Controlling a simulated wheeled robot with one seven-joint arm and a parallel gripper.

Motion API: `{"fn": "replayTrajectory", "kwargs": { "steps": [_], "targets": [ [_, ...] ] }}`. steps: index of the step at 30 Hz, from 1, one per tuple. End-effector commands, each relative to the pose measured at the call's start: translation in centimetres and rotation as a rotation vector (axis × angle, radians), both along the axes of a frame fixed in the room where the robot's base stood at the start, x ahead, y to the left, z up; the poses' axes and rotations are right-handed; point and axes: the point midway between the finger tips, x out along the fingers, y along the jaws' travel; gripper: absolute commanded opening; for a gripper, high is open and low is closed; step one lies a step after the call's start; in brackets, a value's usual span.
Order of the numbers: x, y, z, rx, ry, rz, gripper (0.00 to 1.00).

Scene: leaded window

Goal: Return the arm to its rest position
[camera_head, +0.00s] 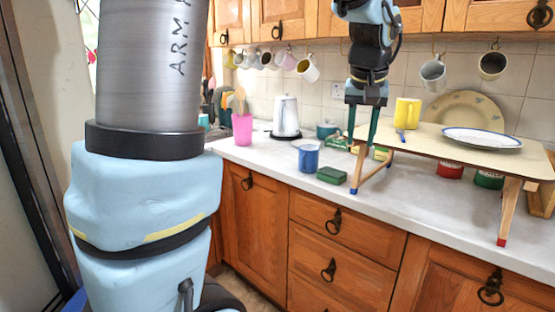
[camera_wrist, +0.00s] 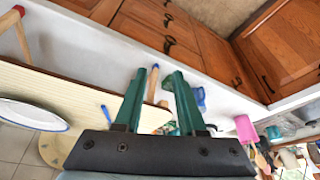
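My gripper (camera_head: 361,140) hangs with its two green fingers pointing down, above the counter at the left end of a small raised table (camera_head: 437,146). The fingers stand apart with nothing seen between them, so the gripper is open and empty. In the wrist view the gripper (camera_wrist: 161,74) also shows a clear gap between its fingers. My arm comes down from the top of the head view, in front of the wall cupboards. In the picture, the fingers overlap the left edge of the raised table; whether they touch it I cannot tell.
A yellow mug (camera_head: 407,113) and a blue-rimmed plate (camera_head: 482,138) stand on the raised table. A blue mug (camera_head: 307,157), a green box (camera_head: 331,175), a kettle (camera_head: 286,117) and a pink cup (camera_head: 242,129) stand on the counter. Mugs hang under the wall cupboards.

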Motion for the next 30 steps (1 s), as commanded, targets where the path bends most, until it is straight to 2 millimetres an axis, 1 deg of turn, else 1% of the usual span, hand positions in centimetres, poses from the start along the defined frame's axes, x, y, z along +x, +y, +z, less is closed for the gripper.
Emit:
{"fn": "replayTrajectory", "kwargs": {
  "steps": [1,2,5,6,7,8,9,12,15,18,21,30],
  "targets": [
    [0.2,1.9,-1.4,0.008,0.018,0.017,0.39],
    [0.3,3.0,-2.2,0.012,0.026,0.024,0.39],
    [0.2,7.3,-5.5,0.023,0.063,0.053,0.39],
    [-0.1,9.5,-7.0,0.027,0.081,0.069,0.39],
    [-0.4,11.2,-8.2,0.028,0.096,0.083,0.39],
    [-0.9,12.9,-9.4,0.031,0.11,0.096,0.39],
    [-1.7,15.1,-11.0,0.031,0.128,0.115,0.39],
    [-4.1,19.6,-14.2,0.029,0.165,0.155,0.39],
    [-6.4,22.6,-16.4,0.026,0.192,0.189,0.39],
    [-8.1,24.3,-17.6,0.023,0.206,0.209,0.39],
    [-8.8,24.9,-18.1,0.022,0.212,0.217,0.39],
    [-8.8,24.9,-18.1,0.022,0.212,0.217,0.39]
  ]
}}
